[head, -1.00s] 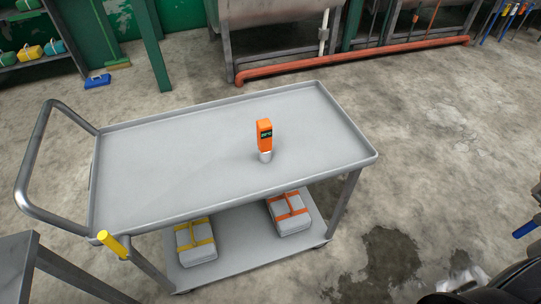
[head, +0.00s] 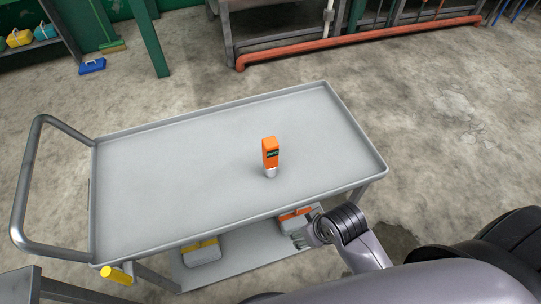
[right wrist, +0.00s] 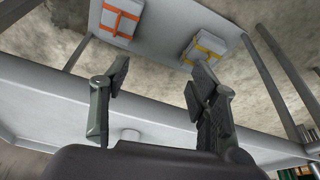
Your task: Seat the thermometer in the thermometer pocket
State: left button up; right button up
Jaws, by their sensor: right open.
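The thermometer (head: 270,153) is orange with a dark display and a silver lower end. It stands upright on the grey top tray of the cart (head: 190,165), right of its middle. My right gripper (head: 300,233) is in front of the tray's near edge, apart from the thermometer. In the right wrist view my right gripper (right wrist: 160,78) has its two fingers spread with nothing between them. I cannot make out a thermometer pocket. My left gripper does not show.
The cart's lower shelf (head: 232,262) bears a grey bundle with yellow straps (head: 203,252) and one with orange straps (right wrist: 118,18). The push handle (head: 30,180) rises at the left. An orange pipe (head: 370,40) runs along the machines behind. The tray is otherwise clear.

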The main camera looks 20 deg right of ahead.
jog(key=w+a+r+n+y, duration=0.2)
jog(key=w+a+r+n, duration=0.3)
jog(key=w+a, duration=0.35)
jog(key=n+g+h, duration=0.3)
jog(key=n+h, duration=0.1)
jog(key=n, duration=0.7)
send_near(269, 141)
jog(key=f, duration=0.3)
jog(key=f+p, duration=0.1)
jog(key=f, duration=0.2)
jog(key=d+f+p, duration=0.1)
jog(key=f, duration=0.3)
jog(key=shift+w, duration=0.1)
jog(key=f, duration=0.1)
jog(key=f+p, duration=0.1)
jog(key=f, duration=0.2)
jog(key=shift+s+d+f+p, duration=0.2)
jog(key=shift+d+f+p, duration=0.1)
jog(key=shift+d+f, duration=0.05)
jog(key=shift+f, duration=0.35)
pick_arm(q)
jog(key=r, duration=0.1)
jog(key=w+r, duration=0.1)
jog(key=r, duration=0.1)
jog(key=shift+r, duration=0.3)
